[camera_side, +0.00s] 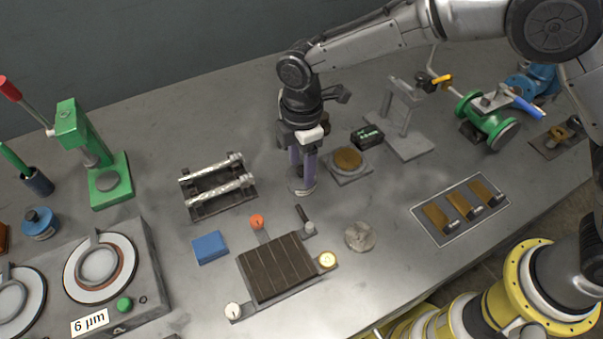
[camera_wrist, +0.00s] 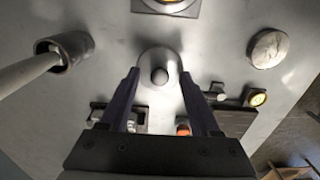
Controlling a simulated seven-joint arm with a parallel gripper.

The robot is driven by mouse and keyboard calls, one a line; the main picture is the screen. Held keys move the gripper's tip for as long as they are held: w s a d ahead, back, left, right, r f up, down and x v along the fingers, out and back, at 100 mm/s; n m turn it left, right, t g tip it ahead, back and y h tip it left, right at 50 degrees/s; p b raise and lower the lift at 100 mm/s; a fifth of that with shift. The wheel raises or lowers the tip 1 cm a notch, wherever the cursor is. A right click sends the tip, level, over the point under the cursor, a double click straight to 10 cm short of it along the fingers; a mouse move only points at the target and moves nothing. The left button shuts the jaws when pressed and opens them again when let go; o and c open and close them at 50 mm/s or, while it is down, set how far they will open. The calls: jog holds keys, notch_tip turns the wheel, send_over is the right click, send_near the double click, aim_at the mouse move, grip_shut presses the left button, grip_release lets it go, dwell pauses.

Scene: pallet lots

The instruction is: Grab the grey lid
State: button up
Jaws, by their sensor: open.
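The grey lid (camera_wrist: 158,58) is a round, light grey disc with a dark knob (camera_wrist: 160,76) at its centre in the wrist view. In the side view the lid (camera_side: 301,189) shows low at the fingertips, mostly hidden behind them. My gripper (camera_side: 303,178) points down over it with two purple fingers. In the wrist view my gripper (camera_wrist: 160,75) is open, one finger on each side of the knob. No finger visibly touches the knob. How high the fingertips are above the lid is hard to tell.
A plate with a brown disc (camera_side: 348,159) and a small dark box (camera_side: 367,136) stand close to the right. A rack with two silver rods (camera_side: 217,187) is at the left. A slatted block (camera_side: 276,268) and a grey disc (camera_side: 359,236) lie in front.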

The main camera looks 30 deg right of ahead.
grip_shut()
dwell(0.3)
jog(key=shift+r, duration=0.15)
